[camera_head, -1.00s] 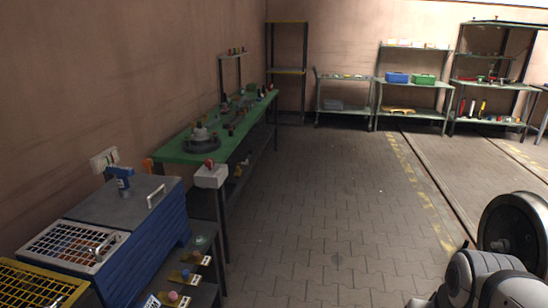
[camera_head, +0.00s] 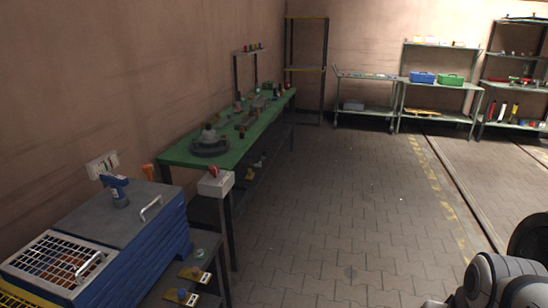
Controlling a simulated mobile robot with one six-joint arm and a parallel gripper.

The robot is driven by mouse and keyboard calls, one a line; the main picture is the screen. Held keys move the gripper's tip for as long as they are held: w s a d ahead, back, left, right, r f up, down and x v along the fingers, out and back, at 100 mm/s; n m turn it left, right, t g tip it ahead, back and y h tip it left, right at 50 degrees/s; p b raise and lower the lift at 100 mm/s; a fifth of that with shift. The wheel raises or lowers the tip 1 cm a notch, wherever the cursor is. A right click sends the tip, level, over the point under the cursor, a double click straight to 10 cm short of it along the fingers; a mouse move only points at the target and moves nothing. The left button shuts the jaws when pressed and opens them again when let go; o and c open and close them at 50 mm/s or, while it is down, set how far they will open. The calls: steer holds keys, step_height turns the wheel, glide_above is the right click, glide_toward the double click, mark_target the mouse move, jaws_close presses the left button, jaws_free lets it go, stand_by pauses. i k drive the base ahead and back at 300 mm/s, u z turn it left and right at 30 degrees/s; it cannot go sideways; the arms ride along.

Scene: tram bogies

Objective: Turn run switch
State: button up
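A white box with a red knob on top (camera_head: 215,183) stands on a dark post beside the near end of the green bench. It looks like a switch box, but I cannot read any label or tell its setting. A small pale panel (camera_head: 102,165) with coloured marks is on the left wall; its details are too small to tell. My gripper is not in view. Only a grey and white part of my arm shows at the lower right, far from the box.
A blue cabinet (camera_head: 130,235) with a grey lid and white grid stands at the near left. The green bench (camera_head: 185,153) carries several parts along the left wall. Shelves (camera_head: 437,88) stand at the back. The paved floor in the middle is clear.

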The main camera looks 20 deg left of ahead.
mark_target(214, 170)
steer(key=z, duration=0.05)
steer(key=i, duration=2.65)
steer(key=u, duration=3.25)
steer(key=i, duration=1)
steer(key=z, duration=0.1)
